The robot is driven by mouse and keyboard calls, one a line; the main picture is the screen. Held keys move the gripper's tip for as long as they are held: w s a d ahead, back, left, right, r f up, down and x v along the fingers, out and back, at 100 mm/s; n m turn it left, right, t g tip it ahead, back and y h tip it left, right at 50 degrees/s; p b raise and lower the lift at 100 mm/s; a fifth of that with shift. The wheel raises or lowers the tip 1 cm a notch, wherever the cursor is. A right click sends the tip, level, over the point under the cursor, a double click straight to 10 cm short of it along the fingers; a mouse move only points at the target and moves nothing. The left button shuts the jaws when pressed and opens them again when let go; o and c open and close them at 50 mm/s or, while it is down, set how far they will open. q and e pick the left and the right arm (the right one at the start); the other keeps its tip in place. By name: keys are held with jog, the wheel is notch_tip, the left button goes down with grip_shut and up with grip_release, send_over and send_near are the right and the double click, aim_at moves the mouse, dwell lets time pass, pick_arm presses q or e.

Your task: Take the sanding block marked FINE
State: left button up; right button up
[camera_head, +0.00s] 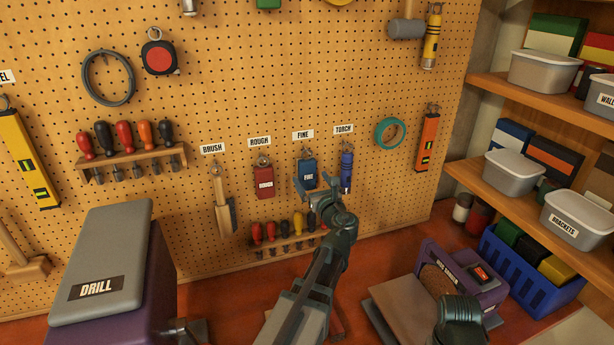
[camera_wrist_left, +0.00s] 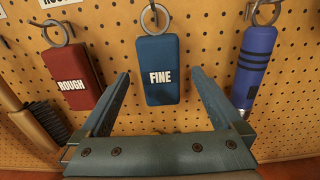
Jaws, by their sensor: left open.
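The blue sanding block marked FINE (camera_head: 308,171) hangs from a ring on a pegboard hook, under a FINE label. In the left wrist view the FINE block (camera_wrist_left: 158,85) hangs upright, framed between the two fingers. My left gripper (camera_head: 318,193) is open and empty, in front of the block and partly covering its lower end in the head view. In the left wrist view the gripper (camera_wrist_left: 160,78) has a finger on each side, with board showing between fingers and block. I cannot tell how far the tips are from it.
The red ROUGH block (camera_head: 264,182) hangs to the left and the blue torch (camera_head: 346,170) close to the right. A brush (camera_head: 223,200) hangs further left. A screwdriver rack (camera_head: 285,245) sits below. A DRILL case (camera_head: 100,265) and a sander (camera_head: 465,278) stand on the bench.

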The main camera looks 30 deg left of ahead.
aim_at(309, 175)
pick_arm(q)
jog(key=x, duration=0.3)
jog(key=shift+w+a+f, duration=0.15)
jog(key=shift+w+a, duration=0.15)
jog(key=c, duration=1.5)
pick_arm(e)
jog(key=shift+f, duration=0.15)
jog(key=shift+r, duration=0.2)
